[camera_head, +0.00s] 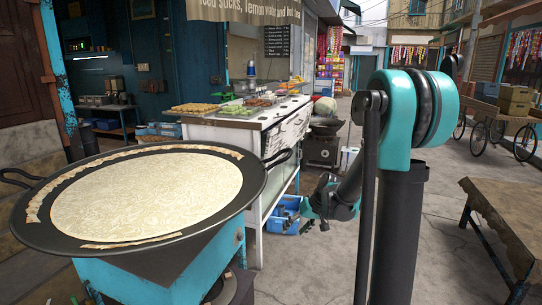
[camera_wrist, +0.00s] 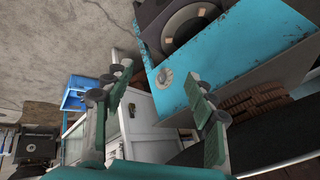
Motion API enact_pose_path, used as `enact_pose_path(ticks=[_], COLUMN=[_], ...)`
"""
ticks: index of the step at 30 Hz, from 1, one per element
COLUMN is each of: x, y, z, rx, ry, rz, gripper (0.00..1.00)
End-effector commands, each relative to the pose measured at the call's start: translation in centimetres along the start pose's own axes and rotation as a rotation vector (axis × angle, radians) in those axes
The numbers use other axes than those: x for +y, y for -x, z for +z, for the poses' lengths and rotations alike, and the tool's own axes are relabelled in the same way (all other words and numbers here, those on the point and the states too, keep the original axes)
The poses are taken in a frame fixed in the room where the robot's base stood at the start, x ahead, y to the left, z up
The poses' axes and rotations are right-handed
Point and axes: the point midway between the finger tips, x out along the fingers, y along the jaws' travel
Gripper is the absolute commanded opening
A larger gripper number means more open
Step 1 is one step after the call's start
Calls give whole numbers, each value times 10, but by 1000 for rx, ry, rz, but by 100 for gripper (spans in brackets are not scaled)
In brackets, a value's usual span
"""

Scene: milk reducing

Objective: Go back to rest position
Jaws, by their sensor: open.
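My gripper (camera_head: 309,214) hangs low in the head view, right of the pan and in front of the food counter. In the wrist view its two green fingers (camera_wrist: 162,85) are spread apart with nothing between them. The wide black pan (camera_head: 28,232) holds pale, creamy milk (camera_head: 150,192) with thicker strips along its rim. It rests on a teal stand (camera_head: 228,243), which also shows in the wrist view (camera_wrist: 240,68). My gripper is apart from the pan in the head view.
The white food counter (camera_head: 222,130) with trays stands behind my gripper. A blue crate (camera_head: 283,222) sits on the ground by it. A wooden table (camera_head: 505,215) is at the right and a wheeled cart (camera_head: 500,110) farther back. Open pavement lies between my arm and the table.

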Motion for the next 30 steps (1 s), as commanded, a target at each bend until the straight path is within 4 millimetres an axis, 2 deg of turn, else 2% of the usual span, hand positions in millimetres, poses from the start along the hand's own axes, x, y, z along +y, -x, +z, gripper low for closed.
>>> enact_pose_path(ticks=[1, 9, 18, 21, 24, 30], x=[-1, 5, 20, 25, 28, 30], y=[11, 54, 82, 86, 88, 89], z=[18, 108, 208, 230, 243, 249], rx=[-2, -5, 11, 17, 21, 24], ry=[-10, -71, -127, -138, -144, -148], rz=[29, 196, 368, 405, 429, 442], gripper=[56, 56, 56, 56, 56, 56])
